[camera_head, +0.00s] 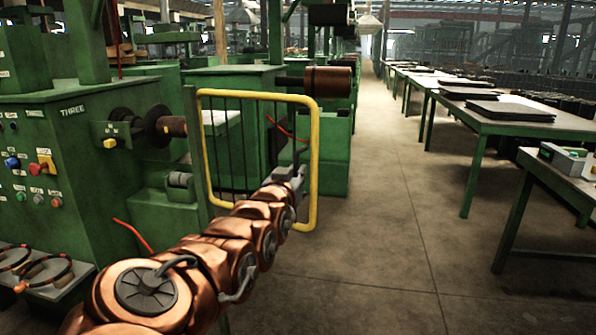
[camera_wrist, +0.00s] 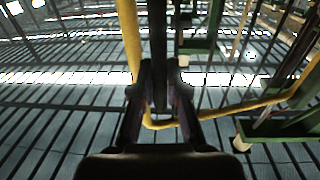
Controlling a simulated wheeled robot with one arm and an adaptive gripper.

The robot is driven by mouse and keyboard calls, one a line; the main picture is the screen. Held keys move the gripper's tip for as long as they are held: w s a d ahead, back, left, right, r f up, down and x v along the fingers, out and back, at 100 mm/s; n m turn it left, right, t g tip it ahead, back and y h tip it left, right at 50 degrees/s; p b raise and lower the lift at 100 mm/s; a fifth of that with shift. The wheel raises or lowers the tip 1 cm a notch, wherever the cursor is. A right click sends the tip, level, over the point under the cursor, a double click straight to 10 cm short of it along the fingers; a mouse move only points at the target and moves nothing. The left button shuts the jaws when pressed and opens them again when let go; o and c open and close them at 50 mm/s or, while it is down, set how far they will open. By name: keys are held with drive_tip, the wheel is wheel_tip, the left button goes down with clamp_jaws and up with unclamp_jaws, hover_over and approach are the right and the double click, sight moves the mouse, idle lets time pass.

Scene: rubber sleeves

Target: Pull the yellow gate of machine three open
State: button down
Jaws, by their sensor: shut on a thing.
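The yellow gate (camera_head: 314,150) is a rounded yellow frame with thin dark upright bars, beside a green post to the right of machine three (camera_head: 70,150), a green cabinet marked THREE. My gripper (camera_head: 298,172) is at the gate's right side, at the end of my copper-coloured arm. In the wrist view my gripper (camera_wrist: 159,80) has its fingers closed around a dark upright bar (camera_wrist: 158,40) of the gate. The yellow frame (camera_wrist: 130,40) runs just left of the fingers and curves below. How far the gate stands open I cannot tell.
Green tables (camera_head: 545,125) with dark sheets line the right side. The concrete aisle (camera_head: 385,200) between them and the machines is clear. Copper-coloured rollers (camera_head: 330,80) stick out behind the gate. Hoops lie on a ledge (camera_head: 50,285) at lower left.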

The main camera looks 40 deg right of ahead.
drive_tip(key=shift+w+a+r, duration=0.1)
drive_tip(key=shift+w+a, duration=0.05)
drive_tip(key=shift+a, duration=0.5)
drive_tip(key=shift+a, duration=0.3)
drive_tip(key=c, duration=1.5)
unclamp_jaws()
drive_tip(key=shift+w, duration=0.15)
drive_tip(key=o, duration=0.3)
drive_tip(key=shift+d+g, duration=0.1)
drive_tip(key=shift+g, duration=0.2)
drive_tip(key=shift+s+d, duration=0.1)
drive_tip(key=shift+s, duration=0.1)
approach(289, 131)
drive_tip(key=shift+d, duration=1.95)
drive_tip(key=shift+s+r, duration=0.3)
drive_tip(key=shift+r, duration=0.5)
